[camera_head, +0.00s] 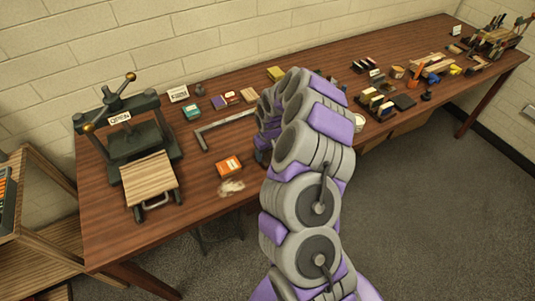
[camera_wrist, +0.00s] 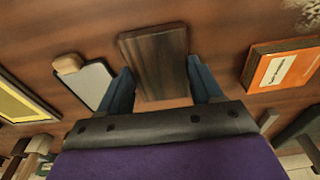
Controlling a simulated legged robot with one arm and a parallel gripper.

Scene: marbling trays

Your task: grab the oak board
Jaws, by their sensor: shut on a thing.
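In the wrist view a brown, straight-grained wooden board (camera_wrist: 154,58), which looks like the oak board, stands out between my fingers. My gripper (camera_wrist: 160,80) is shut on it, with one blue-grey finger along each side. The board's near end is close to the palm. Below it is the reddish-brown tabletop; I cannot tell whether the board still touches it. In the head view my arm covers the gripper and the board.
An orange box (camera_head: 228,166) lies left of my arm in the head view. A metal square (camera_head: 218,131) lies behind it, and a press (camera_head: 126,140) stands at the left. In the wrist view a pale flat tool (camera_wrist: 94,82) is left of the board. Several small items crowd the table's right half.

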